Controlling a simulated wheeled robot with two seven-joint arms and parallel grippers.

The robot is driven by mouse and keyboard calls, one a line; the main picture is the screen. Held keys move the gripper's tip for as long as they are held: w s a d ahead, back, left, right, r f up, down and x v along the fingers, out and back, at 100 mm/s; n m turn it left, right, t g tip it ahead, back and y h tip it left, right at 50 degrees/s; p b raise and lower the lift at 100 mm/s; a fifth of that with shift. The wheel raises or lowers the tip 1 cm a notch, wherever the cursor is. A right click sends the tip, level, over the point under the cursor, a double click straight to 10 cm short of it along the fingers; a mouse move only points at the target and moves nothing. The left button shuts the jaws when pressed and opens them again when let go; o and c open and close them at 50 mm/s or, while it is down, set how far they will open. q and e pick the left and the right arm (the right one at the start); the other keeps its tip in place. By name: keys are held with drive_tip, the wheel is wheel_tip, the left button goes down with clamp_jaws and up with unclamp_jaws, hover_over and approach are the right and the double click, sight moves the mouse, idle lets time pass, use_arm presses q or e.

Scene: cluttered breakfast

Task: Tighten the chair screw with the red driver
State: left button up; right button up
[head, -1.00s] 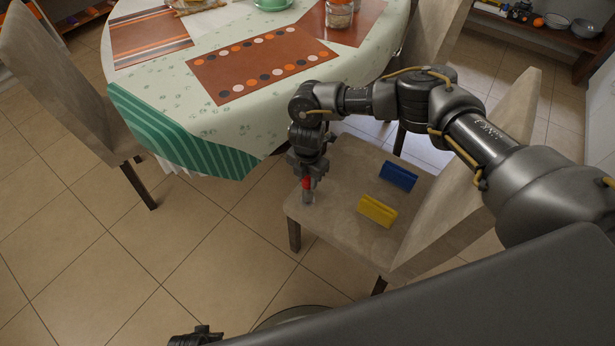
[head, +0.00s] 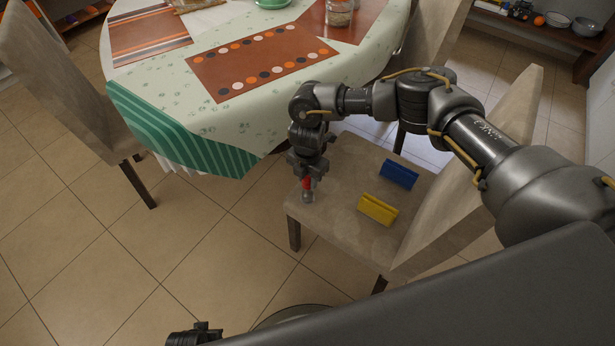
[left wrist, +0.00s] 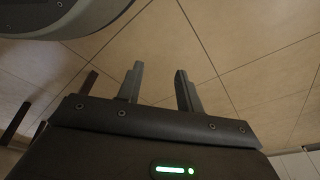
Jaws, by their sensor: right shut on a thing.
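The chair (head: 345,225) stands beside the table, with a beige seat. My right gripper (head: 306,176) is shut on the red driver (head: 306,184) and holds it upright, pointing down at the left front corner of the seat. A small grey metal piece (head: 308,197) shows at the driver's lower end; I cannot tell whether it is the screw or part of the driver. My left gripper (left wrist: 160,88) is open and empty above the floor in the left wrist view. In the head view only a bit of my left arm shows at the bottom edge.
A blue block-like holder (head: 398,175) and a yellow one (head: 377,209) stand on the seat, right of the driver. The table (head: 225,125) with a cloth and placemats is behind. Another chair (head: 70,90) stands at left. The floor at lower left is clear.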

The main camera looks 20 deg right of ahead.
use_arm(q)
drive_tip(key=shift+f, duration=0.15)
use_arm(e)
drive_tip(key=shift+f, duration=0.2)
drive_tip(key=o, duration=1.2)
drive_tip(key=shift+o, duration=0.2)
use_arm(q)
drive_tip(key=shift+s+a+f+p, duration=0.2)
drive_tip(key=shift+s+f+p, duration=0.15)
drive_tip(key=shift+s+p, duration=0.15)
use_arm(e)
wheel_tip(320, 180, up, 11)
drive_tip(key=shift+f, duration=0.1)
